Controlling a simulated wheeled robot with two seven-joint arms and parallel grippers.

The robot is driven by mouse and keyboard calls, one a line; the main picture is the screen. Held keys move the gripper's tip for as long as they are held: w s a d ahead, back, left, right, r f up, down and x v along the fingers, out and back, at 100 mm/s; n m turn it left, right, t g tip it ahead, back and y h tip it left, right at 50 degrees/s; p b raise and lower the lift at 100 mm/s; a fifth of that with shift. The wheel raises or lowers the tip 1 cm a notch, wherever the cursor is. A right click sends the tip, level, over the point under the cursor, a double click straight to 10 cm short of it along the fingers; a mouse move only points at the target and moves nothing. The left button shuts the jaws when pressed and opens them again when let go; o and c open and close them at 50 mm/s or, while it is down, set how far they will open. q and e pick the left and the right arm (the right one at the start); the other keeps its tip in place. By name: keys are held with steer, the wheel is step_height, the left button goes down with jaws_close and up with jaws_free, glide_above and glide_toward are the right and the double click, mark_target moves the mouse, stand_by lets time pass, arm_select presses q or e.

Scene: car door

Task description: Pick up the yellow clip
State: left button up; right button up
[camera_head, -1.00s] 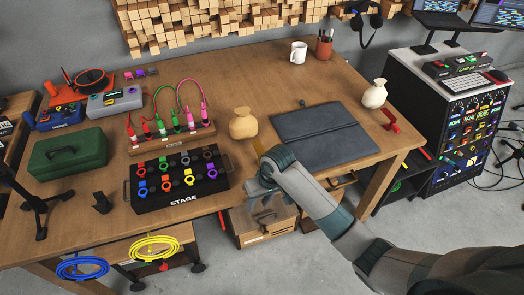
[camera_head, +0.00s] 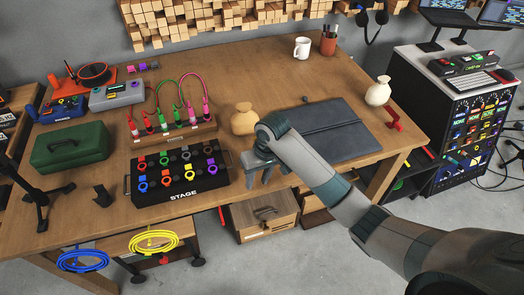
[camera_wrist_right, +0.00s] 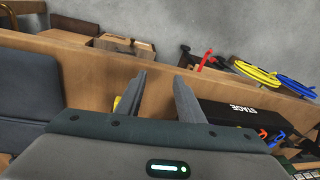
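A small yellow piece (camera_wrist_right: 117,103), which looks like the yellow clip, shows in the right wrist view beside the left-hand finger, near the table's front edge. The finger partly covers it. In the head view it cannot be made out behind my right arm. My right gripper (camera_head: 259,172) is over the front part of the table, between the black STAGE box and the dark folder. The right wrist view shows its two fingers (camera_wrist_right: 161,90) apart with nothing between them. My left gripper is not in view.
The black STAGE box (camera_head: 184,198) with coloured pieces stands left of the gripper. The dark folder (camera_head: 330,130) lies right, and a tan pouch (camera_head: 243,119) stands behind. Yellow (camera_head: 153,242) and blue (camera_head: 83,261) cable coils hang at the front edge. A drawer box (camera_head: 263,217) stands below.

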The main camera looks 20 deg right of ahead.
steer(key=w+d+r+h, duration=0.1)
steer(key=w+d+r, duration=0.1)
steer(key=w+r, duration=0.2)
steer(key=w+d+r+m+g, duration=0.1)
steer(key=w+r, duration=0.4)
steer(key=r, duration=0.6)
steer(key=shift+w+d+m+h, duration=0.3)
steer(key=shift+d+h, duration=0.1)
steer(key=shift+d, duration=0.45)
step_height(320, 180, down, 12)
steer(key=p, duration=0.3)
steer(key=shift+f, duration=0.1)
steer(key=shift+f, duration=0.1)
steer(key=shift+s+f+p, duration=0.1)
steer(key=shift+f+p, duration=0.15)
steer(key=shift+p, duration=0.1)
steer(key=f, duration=0.1)
steer(key=f+p, duration=0.1)
steer(key=f, duration=0.1)
steer(key=shift+s+d, duration=0.1)
steer(key=shift+d, duration=0.1)
steer(key=shift+f, duration=0.75)
